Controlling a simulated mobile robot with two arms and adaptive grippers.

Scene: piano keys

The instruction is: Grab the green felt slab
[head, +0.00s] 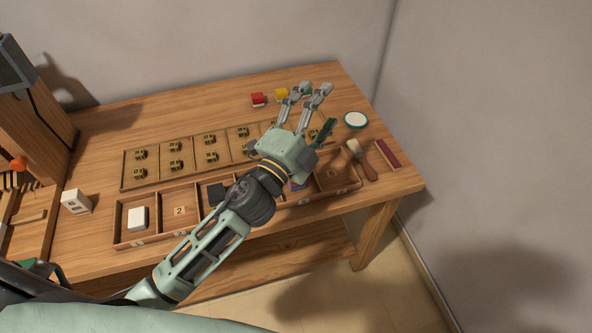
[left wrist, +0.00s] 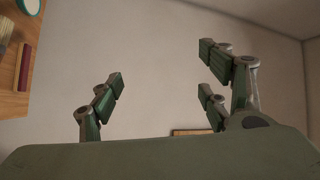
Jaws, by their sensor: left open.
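A small green piece (head: 307,89), probably the green felt slab, is at the back right of the wooden table, in line with a red and a yellow piece. It is partly hidden behind my gripper's fingers. My left gripper (head: 314,103) is open and empty, its fingers spread above the table's right part and overlapping the green piece in the head view. I cannot tell the gap between them. In the left wrist view the open fingers (left wrist: 160,82) have only bare wall between them, and the green piece does not show. My right gripper is not in view.
The red piece (head: 257,99) and yellow piece (head: 281,94) lie left of the green one. A round white-topped tin (head: 356,120), a brush (head: 362,160) and a dark red bar (head: 388,153) lie to the right. A compartment tray (head: 157,242) is under my arm.

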